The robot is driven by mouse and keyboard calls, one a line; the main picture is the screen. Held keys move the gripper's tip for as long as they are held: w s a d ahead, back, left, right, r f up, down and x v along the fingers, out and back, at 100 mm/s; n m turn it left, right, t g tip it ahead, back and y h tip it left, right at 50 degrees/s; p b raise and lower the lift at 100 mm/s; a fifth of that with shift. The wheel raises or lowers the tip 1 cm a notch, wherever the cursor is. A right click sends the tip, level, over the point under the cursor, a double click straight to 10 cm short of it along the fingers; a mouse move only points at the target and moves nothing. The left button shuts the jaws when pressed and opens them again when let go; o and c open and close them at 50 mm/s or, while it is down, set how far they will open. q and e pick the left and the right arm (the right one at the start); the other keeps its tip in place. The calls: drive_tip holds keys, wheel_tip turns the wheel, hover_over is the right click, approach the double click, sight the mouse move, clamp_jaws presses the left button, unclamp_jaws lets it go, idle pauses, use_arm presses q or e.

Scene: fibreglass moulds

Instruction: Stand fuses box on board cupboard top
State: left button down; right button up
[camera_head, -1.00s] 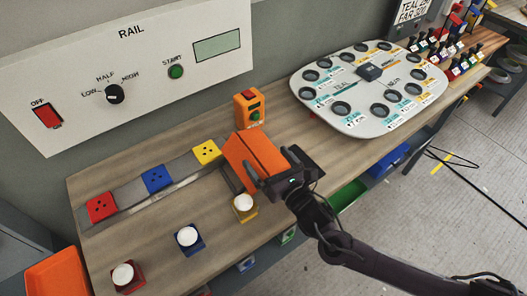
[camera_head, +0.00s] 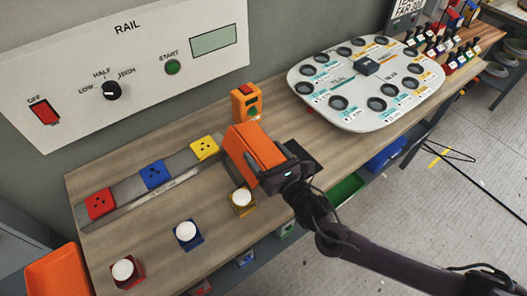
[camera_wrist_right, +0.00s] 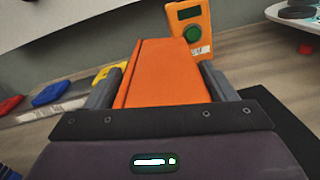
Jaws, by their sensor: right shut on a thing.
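My right gripper (camera_head: 271,170) is shut on an orange box (camera_head: 254,146), which I take to be the fuses box. The orange box also shows between the fingers in the right wrist view (camera_wrist_right: 165,75). It is tilted in the head view and sits over the right end of the grey rail; I cannot tell whether it touches anything below. No label is readable on it. I cannot pick out a board cupboard in these views. My left gripper is not in view.
An orange device with a green button (camera_head: 246,103) stands just behind the box. The rail (camera_head: 128,200) carries red, blue and yellow blocks. White-topped cubes (camera_head: 187,234) stand along the front. A grey board with round holes (camera_head: 368,85) lies at right. The wooden table between has bare patches.

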drive_tip(key=shift+d+f, duration=0.1)
drive_tip(key=shift+f, duration=0.1)
wheel_tip(320, 180, up, 20)
drive_tip(key=b, duration=0.3)
drive_tip(key=c, duration=0.4)
drive_tip(key=s+d+f+m+t+h, duration=0.1)
drive_tip(key=s+d+f+m+h, duration=0.1)
drive_tip(key=d+f+h, duration=0.3)
drive_tip(key=s+d+f+m+t+h, duration=0.2)
drive_tip(key=d+f, duration=0.4)
drive_tip(key=d, duration=0.7)
drive_tip(key=s+m+h, duration=0.1)
drive_tip(key=m+h, duration=0.1)
drive_tip(key=shift+s+f+m+h, duration=0.25)
drive_tip(key=shift+f+m+h, duration=0.05)
drive_tip(key=shift+f+h, duration=0.1)
